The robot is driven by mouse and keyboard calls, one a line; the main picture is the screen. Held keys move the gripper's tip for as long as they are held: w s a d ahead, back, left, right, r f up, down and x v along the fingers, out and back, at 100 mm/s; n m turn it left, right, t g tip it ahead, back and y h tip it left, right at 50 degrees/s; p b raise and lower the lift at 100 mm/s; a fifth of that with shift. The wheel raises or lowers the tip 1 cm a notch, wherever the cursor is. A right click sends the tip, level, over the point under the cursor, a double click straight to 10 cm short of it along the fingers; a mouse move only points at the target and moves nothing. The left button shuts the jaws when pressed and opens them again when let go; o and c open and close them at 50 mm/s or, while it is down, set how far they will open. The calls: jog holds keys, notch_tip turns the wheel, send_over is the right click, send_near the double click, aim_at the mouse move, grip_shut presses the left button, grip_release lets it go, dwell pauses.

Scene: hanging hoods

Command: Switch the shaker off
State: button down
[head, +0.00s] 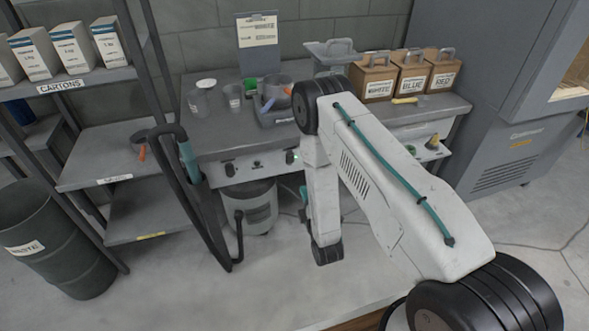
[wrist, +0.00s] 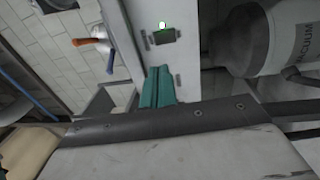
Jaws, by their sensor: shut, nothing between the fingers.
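In the wrist view a pale front panel carries a dark rocker switch (wrist: 163,37) with a lit green lamp (wrist: 162,26) beside it. My gripper (wrist: 156,72), with teal fingers, is shut and empty; its tips point at the panel just short of the switch in the picture. I cannot tell whether they touch the panel. In the head view a small green light (head: 297,155) glows on the bench front near a dark knob (head: 291,158). A low grey device (head: 283,118) stands on the bench above it; I cannot tell surely that it is the shaker. My arm hides part of the bench.
A vacuum canister (head: 258,207) stands under the bench; it also shows in the wrist view (wrist: 285,40). A black hose (head: 180,170) hangs at its left. Jars (head: 199,102) and labelled boxes (head: 373,80) stand on the bench (head: 215,143). The floor in front is partly clear.

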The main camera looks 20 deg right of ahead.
aim_at(290, 158)
jog(key=w, duration=0.4)
jog(key=w+r, duration=0.1)
jog(key=w, duration=0.8)
jog(key=shift+w+r, duration=0.4)
